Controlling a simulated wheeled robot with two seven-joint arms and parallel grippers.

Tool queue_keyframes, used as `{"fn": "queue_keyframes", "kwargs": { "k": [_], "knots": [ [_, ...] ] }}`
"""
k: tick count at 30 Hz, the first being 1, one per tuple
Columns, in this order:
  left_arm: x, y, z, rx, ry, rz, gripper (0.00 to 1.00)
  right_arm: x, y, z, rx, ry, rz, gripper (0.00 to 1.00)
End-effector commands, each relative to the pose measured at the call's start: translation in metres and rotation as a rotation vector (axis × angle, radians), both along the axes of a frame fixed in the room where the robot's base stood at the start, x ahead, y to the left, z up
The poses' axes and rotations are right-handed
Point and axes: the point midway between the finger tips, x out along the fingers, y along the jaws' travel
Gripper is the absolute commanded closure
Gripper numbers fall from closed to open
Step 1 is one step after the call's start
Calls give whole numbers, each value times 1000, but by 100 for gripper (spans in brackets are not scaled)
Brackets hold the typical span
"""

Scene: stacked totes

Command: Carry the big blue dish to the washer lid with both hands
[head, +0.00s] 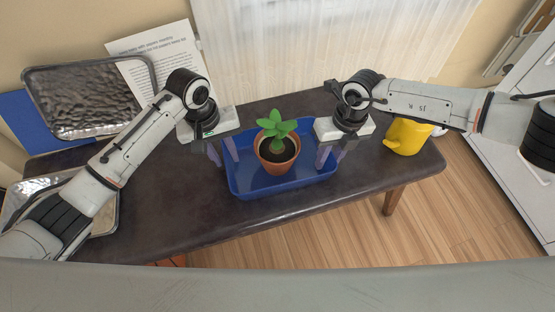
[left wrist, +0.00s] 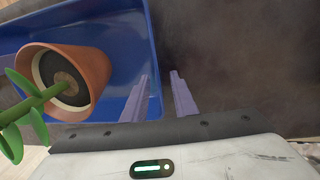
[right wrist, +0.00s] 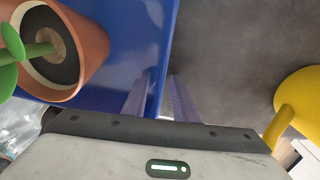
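The big blue dish (head: 246,184) lies on the dark table, with a potted green plant (head: 278,151) standing in it. My left gripper (head: 224,156) is at the dish's left end. In the left wrist view its fingers (left wrist: 160,88) stand open on either side of the dish's rim (left wrist: 149,35), with a gap showing. My right gripper (head: 331,156) is at the right end. In the right wrist view its fingers (right wrist: 160,92) stand apart astride the rim (right wrist: 172,35). A white appliance (head: 512,110), perhaps the washer, stands at the right; its lid is not clear.
A yellow watering can or jug (head: 406,136) stands right of the dish, beneath my right arm. Metal trays (head: 90,98), a blue item (head: 28,122) and a printed sheet (head: 165,50) are at the left. Wooden floor (head: 420,215) separates table and appliance.

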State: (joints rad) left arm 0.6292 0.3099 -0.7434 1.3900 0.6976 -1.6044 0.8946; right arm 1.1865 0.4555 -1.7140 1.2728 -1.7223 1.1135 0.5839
Motion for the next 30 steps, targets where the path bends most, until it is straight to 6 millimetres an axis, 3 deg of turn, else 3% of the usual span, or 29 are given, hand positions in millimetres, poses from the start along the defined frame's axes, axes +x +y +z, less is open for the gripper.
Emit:
{"fn": "queue_keyframes", "kwargs": {
  "k": [8, 12, 30],
  "knots": [
    [0, 0, -1, -1, 0, -1, 76, 0, 0, -1, 0, 0, 0, 76],
    [0, 0, 0, -1, 0, 0, 100, 0, 0, 0, 0, -1, -1, 100],
    [0, 0, 0, -1, -1, -1, 100, 0, 0, -1, 0, -1, -1, 100]
  ]
}}
